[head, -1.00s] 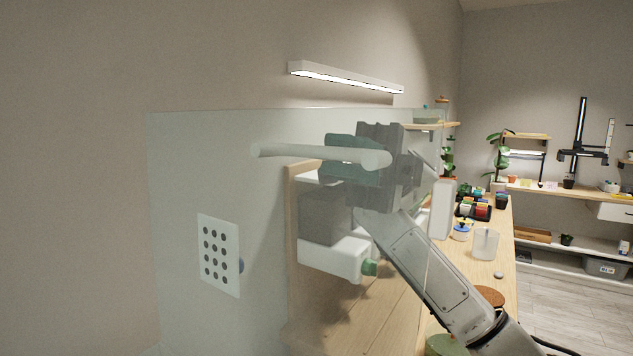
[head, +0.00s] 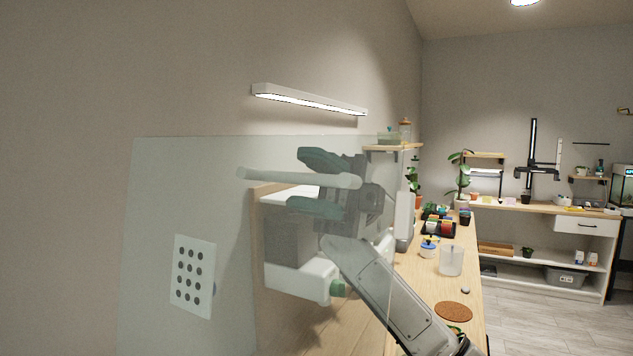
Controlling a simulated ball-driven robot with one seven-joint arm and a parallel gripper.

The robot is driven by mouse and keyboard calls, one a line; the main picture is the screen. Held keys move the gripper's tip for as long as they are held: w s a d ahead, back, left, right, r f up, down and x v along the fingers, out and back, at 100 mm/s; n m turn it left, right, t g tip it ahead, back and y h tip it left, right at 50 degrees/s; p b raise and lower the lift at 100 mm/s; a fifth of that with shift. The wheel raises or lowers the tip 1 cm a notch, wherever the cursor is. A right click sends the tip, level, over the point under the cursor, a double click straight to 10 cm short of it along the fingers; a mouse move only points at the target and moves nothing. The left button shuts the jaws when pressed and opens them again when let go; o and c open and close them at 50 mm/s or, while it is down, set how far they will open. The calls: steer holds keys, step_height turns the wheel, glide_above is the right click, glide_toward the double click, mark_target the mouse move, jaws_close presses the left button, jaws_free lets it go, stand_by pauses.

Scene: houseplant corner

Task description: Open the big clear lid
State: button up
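The big clear lid (head: 215,240) stands raised and upright, filling the left and middle of the head view. A pale bar handle (head: 262,175) runs across its upper part. A white plate with several dark holes (head: 193,277) shows at its lower left. My gripper (head: 320,184) is at the right part of the handle, with its green fingers spread apart, one above and one below the bar in the picture. The gripper is open. The fingers look tinted through the clear sheet; I cannot tell whether either one touches the bar.
A wood-sided case with white and grey parts (head: 298,270) shows through the lid. On the wooden bench to the right are a clear cup (head: 451,261), a blue-lidded jar (head: 428,248), a cork disc (head: 454,311) and a dark tray of pots (head: 438,229). A lamp bar (head: 310,103) hangs above.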

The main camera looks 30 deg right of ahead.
steer(key=b+v, duration=0.2)
steer(key=v, duration=0.9)
stand_by(0.6)
